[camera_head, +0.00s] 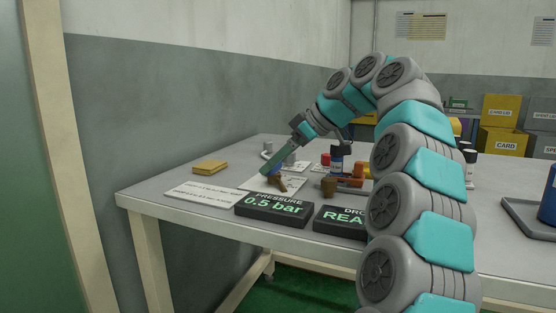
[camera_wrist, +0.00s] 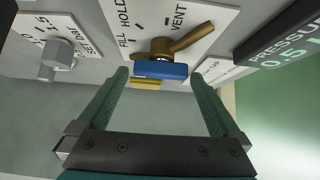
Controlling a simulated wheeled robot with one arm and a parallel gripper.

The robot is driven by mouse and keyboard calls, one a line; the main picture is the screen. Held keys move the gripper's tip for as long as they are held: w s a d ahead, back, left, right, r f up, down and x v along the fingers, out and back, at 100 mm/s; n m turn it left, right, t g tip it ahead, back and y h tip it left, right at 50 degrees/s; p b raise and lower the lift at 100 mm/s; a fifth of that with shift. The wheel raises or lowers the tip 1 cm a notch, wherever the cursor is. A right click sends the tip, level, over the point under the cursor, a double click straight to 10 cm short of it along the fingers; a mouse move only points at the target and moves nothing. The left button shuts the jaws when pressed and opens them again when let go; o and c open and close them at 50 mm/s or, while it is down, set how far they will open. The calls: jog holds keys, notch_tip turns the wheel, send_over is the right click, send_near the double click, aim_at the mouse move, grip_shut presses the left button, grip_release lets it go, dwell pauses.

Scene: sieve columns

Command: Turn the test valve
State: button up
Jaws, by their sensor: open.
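The valve is brass (camera_wrist: 172,46) with a blue grip piece (camera_wrist: 160,70). It sits on a white plate (camera_wrist: 225,12) marked FILL, HOLD and VENT in the wrist view. A brass arm of the valve points to the upper right, just beside the word VENT. In the head view the brass part (camera_head: 279,185) shows small on the table, below my gripper. My gripper (camera_wrist: 158,76) is open, with one finger on each side of the blue piece. I cannot tell whether either finger touches it. In the head view my gripper (camera_head: 269,171) comes down from the right.
A grey knob (camera_wrist: 60,58) with a bar scale is to the left in the wrist view. The pressure display (camera_head: 274,211) reads 0.5 bar at the table's front edge. A second display (camera_head: 340,220) is partly behind my arm. A yellow block (camera_head: 210,167) lies left.

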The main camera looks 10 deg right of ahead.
jog(key=p+v, duration=0.4)
jog(key=v, duration=0.4)
jog(key=shift+f, duration=0.1)
